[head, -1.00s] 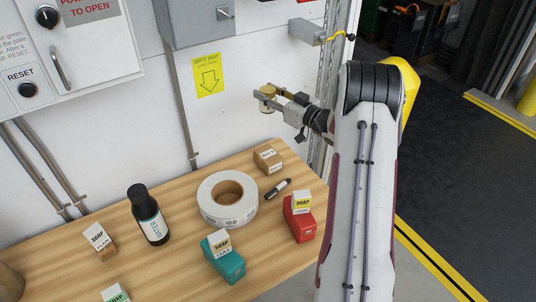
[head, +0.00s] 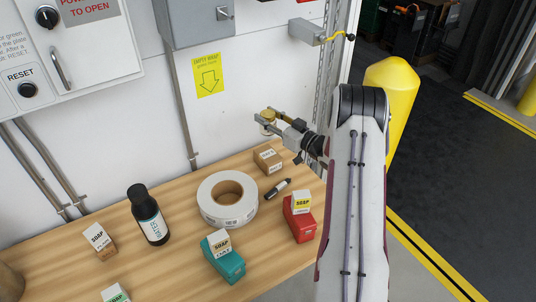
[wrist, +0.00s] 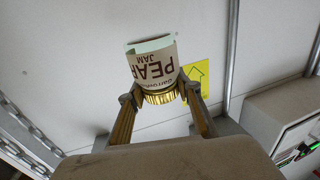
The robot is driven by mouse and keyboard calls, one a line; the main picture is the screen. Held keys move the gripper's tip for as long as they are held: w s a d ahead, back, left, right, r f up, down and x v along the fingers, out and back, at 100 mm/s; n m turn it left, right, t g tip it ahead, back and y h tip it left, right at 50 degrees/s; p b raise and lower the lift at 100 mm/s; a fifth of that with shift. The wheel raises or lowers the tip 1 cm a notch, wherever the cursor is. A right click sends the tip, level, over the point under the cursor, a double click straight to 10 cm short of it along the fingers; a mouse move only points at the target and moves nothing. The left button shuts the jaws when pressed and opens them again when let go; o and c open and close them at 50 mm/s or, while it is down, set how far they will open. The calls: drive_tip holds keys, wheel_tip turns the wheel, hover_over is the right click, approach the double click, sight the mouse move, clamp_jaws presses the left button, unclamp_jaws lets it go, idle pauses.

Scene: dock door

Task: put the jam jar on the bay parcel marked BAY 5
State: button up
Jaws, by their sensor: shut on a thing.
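The pear jam jar (head: 268,128), with a gold lid and pale label, is held upright in the head view. My gripper (head: 270,117) is shut on it near the lid. In the wrist view the jar (wrist: 153,68) appears inverted, its label reading PEAR JAM, between the fingers (wrist: 160,97). A small brown parcel (head: 267,159) with a white label lies on the bench just below the jar in the head view. A gap shows between them. The parcel's label print is too small to read surely. The parcel is not seen in the wrist view.
The wall (head: 140,120) stands close behind the parcel.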

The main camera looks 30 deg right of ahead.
sight(268, 131)
drive_tip(key=shift+f, duration=3.1)
drive_tip(key=shift+f, duration=1.85)
drive_tip(key=shift+f, duration=0.15)
drive_tip(key=o, duration=1.4)
drive_tip(key=shift+c, duration=0.2)
